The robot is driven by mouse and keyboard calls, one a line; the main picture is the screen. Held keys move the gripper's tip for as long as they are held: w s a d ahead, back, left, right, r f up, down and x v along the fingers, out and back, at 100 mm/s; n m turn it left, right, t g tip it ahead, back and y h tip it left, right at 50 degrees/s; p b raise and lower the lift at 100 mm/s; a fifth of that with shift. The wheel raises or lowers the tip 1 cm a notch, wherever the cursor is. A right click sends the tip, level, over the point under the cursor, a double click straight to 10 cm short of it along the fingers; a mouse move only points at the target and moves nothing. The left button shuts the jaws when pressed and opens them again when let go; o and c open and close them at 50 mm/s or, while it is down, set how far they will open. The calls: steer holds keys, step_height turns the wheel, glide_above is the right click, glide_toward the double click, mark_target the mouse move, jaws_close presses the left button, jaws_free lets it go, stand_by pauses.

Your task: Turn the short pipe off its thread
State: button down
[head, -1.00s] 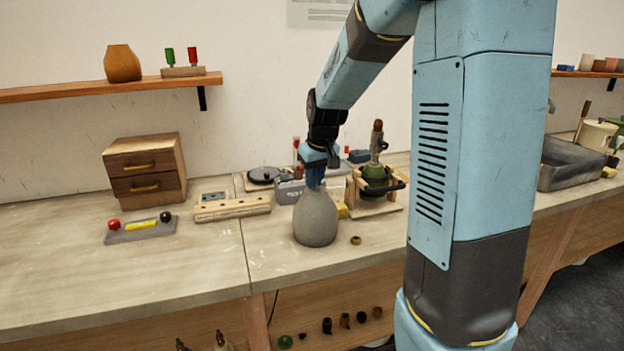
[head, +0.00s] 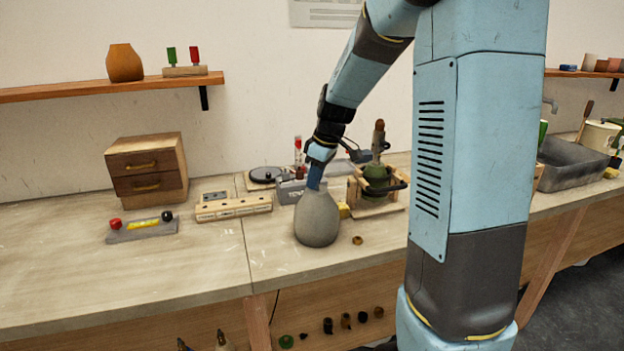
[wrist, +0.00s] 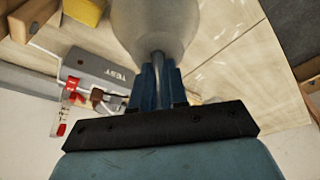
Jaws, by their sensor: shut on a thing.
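The grey, vase-shaped lamp body (head: 317,219) stands upright on the bench. It also shows at the top of the wrist view (wrist: 155,22). The short pipe (wrist: 157,58) rises from its neck as a thin metal stem. My gripper (head: 315,180) is above the neck, and its blue fingers (wrist: 158,80) are shut around the pipe. The fingers hide most of the pipe, and I cannot see its thread.
A grey box with lettering (wrist: 100,75) and red-tipped parts stands close behind the lamp body. A wooden stand (head: 375,205) holding a green part is to its right. A small brass ring (head: 357,240) lies at front right.

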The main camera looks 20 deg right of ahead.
steer(key=shift+r, duration=0.6)
stand_by(0.3)
steer(key=shift+r, duration=3.2)
steer(key=shift+s, duration=0.1)
